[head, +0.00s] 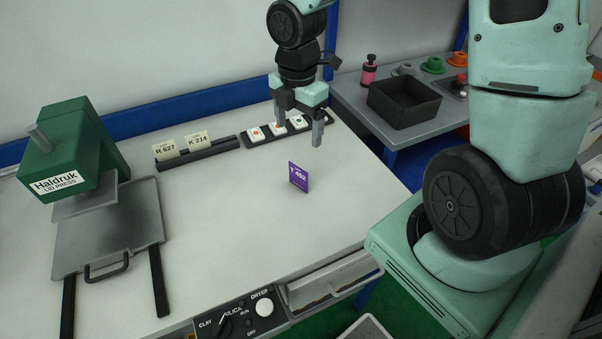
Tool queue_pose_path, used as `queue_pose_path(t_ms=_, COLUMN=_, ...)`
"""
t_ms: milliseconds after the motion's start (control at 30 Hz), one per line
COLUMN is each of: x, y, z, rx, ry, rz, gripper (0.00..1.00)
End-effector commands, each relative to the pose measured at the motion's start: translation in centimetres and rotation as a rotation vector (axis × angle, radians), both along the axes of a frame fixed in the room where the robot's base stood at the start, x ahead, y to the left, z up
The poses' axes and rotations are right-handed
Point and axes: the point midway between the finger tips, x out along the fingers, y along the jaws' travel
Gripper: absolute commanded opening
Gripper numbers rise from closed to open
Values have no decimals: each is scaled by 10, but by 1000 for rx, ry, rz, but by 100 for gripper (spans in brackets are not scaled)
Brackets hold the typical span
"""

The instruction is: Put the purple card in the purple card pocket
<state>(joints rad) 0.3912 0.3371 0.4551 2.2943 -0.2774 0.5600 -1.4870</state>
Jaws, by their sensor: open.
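The purple card (298,177), marked with white text that seems to read T 452, stands upright on the white worktop, right of its middle. My gripper (298,132) is open and empty above the worktop, behind and above the card in the picture. Its fingers point down and do not touch the card. A dark rack (210,155) at the back holds cream cards marked R 627 (166,149) and K 214 (198,141); its right part looks bare. I cannot make out a purple pocket.
A green lid press (78,150) stands at the left. A dark strip with white tiles (255,134) lies partly behind my gripper. A black bin (404,103) and a pink bottle (369,72) are on the grey side table. The worktop around the card is clear.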

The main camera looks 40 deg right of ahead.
Motion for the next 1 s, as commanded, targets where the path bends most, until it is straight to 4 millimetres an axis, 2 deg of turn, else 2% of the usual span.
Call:
queue_pose_path(t_ms=33, x=-1, y=1, z=-14, rx=2, ry=6, rz=2, gripper=82)
queue_pose_path(t_ms=100, x=-1, y=1, z=-29, rx=1, ry=6, rz=3, gripper=82)
queue_pose_path(t_ms=300, x=-1, y=1, z=-66, rx=0, ry=4, rz=2, gripper=82)
queue_pose_path(t_ms=567, x=0, y=1, z=-85, rx=0, ry=1, rz=0, gripper=82)
queue_pose_path(t_ms=833, x=-1, y=1, z=-122, rx=0, ry=3, rz=1, gripper=82)
queue_pose_path(t_ms=1000, x=0, y=0, z=-134, rx=0, ry=0, rz=-1, gripper=82)
